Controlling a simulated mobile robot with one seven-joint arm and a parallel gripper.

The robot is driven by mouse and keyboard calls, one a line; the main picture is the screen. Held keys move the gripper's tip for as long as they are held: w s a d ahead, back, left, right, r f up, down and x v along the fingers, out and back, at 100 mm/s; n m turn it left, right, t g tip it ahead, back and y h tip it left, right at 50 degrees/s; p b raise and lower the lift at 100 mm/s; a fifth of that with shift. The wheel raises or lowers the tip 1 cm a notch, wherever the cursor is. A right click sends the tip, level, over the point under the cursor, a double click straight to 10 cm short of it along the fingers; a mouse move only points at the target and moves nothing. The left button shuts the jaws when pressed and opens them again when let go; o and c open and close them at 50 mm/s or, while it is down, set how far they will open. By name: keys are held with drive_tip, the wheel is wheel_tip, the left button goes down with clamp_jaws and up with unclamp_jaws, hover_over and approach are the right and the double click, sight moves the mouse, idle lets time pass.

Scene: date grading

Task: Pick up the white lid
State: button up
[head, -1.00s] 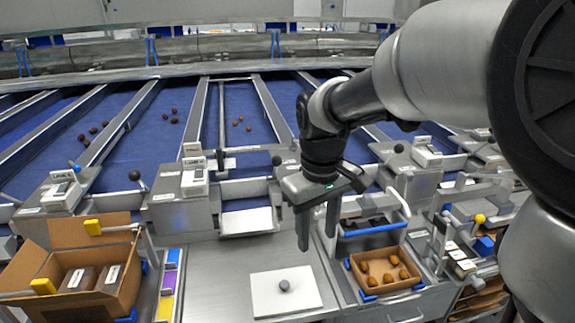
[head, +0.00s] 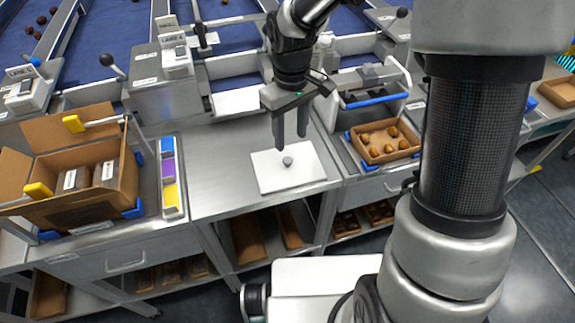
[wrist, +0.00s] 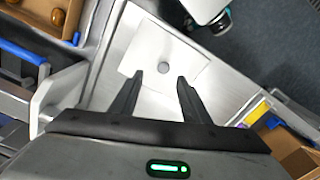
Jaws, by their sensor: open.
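The white lid (head: 306,174) is a flat square plate with a round grey knob (head: 287,161) in its middle. It lies flat on the metal worktop. My gripper (head: 291,145) points down above the far part of the lid, its fingers apart and empty. In the wrist view the lid (wrist: 186,58) lies beyond the fingertips. The knob (wrist: 164,69) shows ahead of and between the two open fingers (wrist: 160,78). I cannot tell the exact height of the fingertips above the lid.
A cardboard box (head: 96,211) holding dark packs stands at the left, beside a strip of coloured blocks (head: 168,170). A small carton of brown dates (head: 371,158) sits right of the lid. The worktop (head: 218,178) left of the lid is clear.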

sight(287, 160)
drive_tip(key=f, duration=0.7)
drive_tip(key=shift+s+a+f+b, duration=0.15)
drive_tip(key=shift+a+f+b, duration=0.2)
drive_tip(key=shift+a, duration=0.05)
clamp_jaws()
drive_tip(key=shift+r, duration=0.1)
